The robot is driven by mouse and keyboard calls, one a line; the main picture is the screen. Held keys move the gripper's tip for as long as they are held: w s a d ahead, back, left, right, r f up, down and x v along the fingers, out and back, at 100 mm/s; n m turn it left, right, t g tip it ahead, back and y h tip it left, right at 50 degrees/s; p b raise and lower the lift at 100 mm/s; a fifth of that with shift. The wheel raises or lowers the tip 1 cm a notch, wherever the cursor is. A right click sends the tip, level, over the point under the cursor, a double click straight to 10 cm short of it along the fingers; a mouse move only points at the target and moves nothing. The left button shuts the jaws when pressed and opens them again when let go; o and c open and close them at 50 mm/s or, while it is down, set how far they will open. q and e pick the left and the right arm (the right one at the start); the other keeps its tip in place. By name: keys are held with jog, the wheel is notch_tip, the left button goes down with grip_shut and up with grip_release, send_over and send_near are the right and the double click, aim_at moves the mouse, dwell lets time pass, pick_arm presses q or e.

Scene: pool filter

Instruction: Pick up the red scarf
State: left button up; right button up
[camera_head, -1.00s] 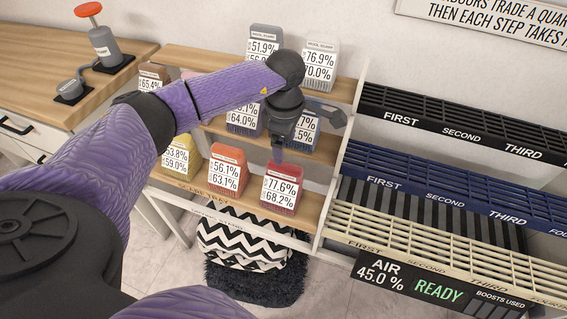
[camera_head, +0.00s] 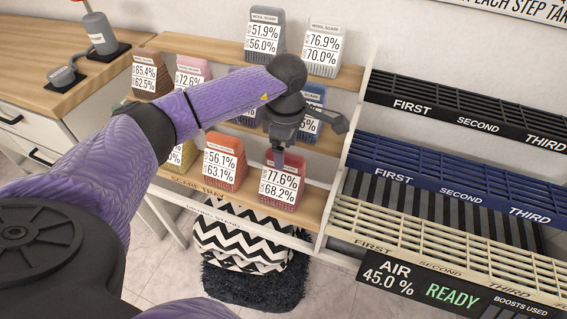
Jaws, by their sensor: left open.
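The red scarf (camera_head: 292,167) is a folded block with a white label reading 77.6% and 68.2%. It stands at the right end of the lowest wooden shelf, beside an orange scarf (camera_head: 236,160) labelled 56.1% and 63.1%. My left gripper (camera_head: 279,158) reaches in from the left and points down, its fingertips at the red scarf's upper left edge in the picture. It is open. I cannot tell whether it touches the scarf, and part of the scarf's top is behind it. My right gripper is not in view.
Other labelled scarves stand close by: yellow (camera_head: 181,154), grey (camera_head: 264,35), white (camera_head: 325,46), brown (camera_head: 150,76) and blue (camera_head: 313,98). Slatted racks in black (camera_head: 470,98), blue (camera_head: 450,177) and cream (camera_head: 450,240) stand right. A zigzag-patterned pouf (camera_head: 240,240) sits below the shelf.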

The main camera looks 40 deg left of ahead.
aim_at(282, 179)
pick_arm(q)
notch_tip(282, 179, down, 3)
jog(key=shift+b, duration=0.35)
jog(key=shift+r, duration=0.15)
jog(key=shift+c, duration=0.3)
jog(key=shift+s, duration=0.1)
grip_shut()
dwell(0.4)
